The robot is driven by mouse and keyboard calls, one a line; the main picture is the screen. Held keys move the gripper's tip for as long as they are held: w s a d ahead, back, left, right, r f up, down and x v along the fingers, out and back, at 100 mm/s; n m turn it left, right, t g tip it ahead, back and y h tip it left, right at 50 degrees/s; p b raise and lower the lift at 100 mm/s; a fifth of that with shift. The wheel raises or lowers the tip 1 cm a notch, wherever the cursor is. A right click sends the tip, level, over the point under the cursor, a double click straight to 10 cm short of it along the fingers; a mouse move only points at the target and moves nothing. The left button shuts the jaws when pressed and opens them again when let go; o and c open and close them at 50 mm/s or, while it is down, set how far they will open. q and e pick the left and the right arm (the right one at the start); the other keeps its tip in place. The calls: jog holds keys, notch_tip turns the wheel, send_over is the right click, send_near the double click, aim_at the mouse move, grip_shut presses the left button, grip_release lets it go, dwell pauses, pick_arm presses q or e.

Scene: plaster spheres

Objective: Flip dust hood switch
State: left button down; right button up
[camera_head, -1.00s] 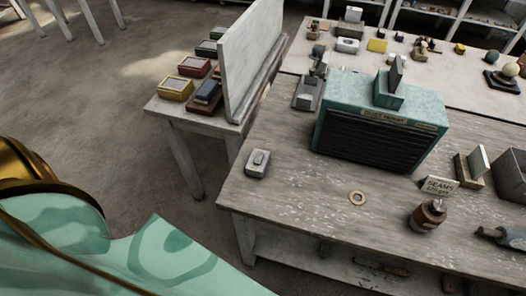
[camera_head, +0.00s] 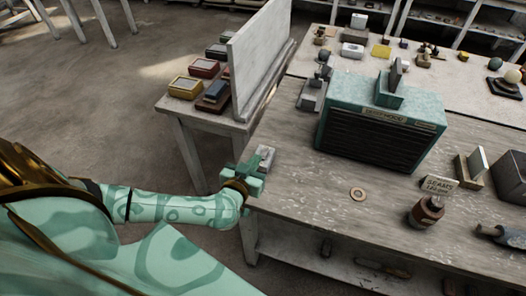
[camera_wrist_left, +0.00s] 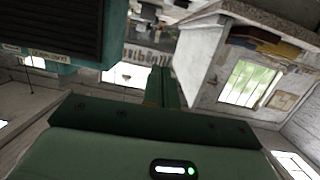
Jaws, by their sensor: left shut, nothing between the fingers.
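The dust hood (camera_head: 380,137) is a teal box with a dark slatted front and a name label, standing on the workbench (camera_head: 310,205). A small pale switch box (camera_head: 267,153) sits near the bench's left edge. My left gripper (camera_head: 254,170) is shut and empty, right at the near side of the switch box and partly covering it. I cannot tell whether they touch or how the switch is set. In the left wrist view the shut fingers (camera_wrist_left: 162,88) point ahead, with the hood (camera_wrist_left: 55,28) at upper left; the switch does not show there. My right gripper is not in view.
A side table with coloured boxes (camera_head: 186,87) and an upright board (camera_head: 259,58) stands at the left. The front left bench top is mostly clear.

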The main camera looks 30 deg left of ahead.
pick_arm(q)
jog(key=shift+s+a+f+g+y, duration=0.1)
jog(key=shift+a+f+g+y, duration=0.15)
jog(key=shift+a+y, duration=0.2)
jog(key=b, duration=0.3)
send_over(263, 151)
jog(key=s+d, duration=0.1)
jog(key=s, duration=0.1)
jog(key=shift+w+f, duration=0.2)
jog(key=shift+f, duration=1.05)
notch_tip(263, 151, down, 2)
jog(key=shift+w+f+b, duration=0.1)
jog(key=shift+f+b, duration=0.1)
jog(key=shift+b, duration=0.6)
jog(key=shift+f+b, duration=0.3)
jog(key=shift+f, duration=0.35)
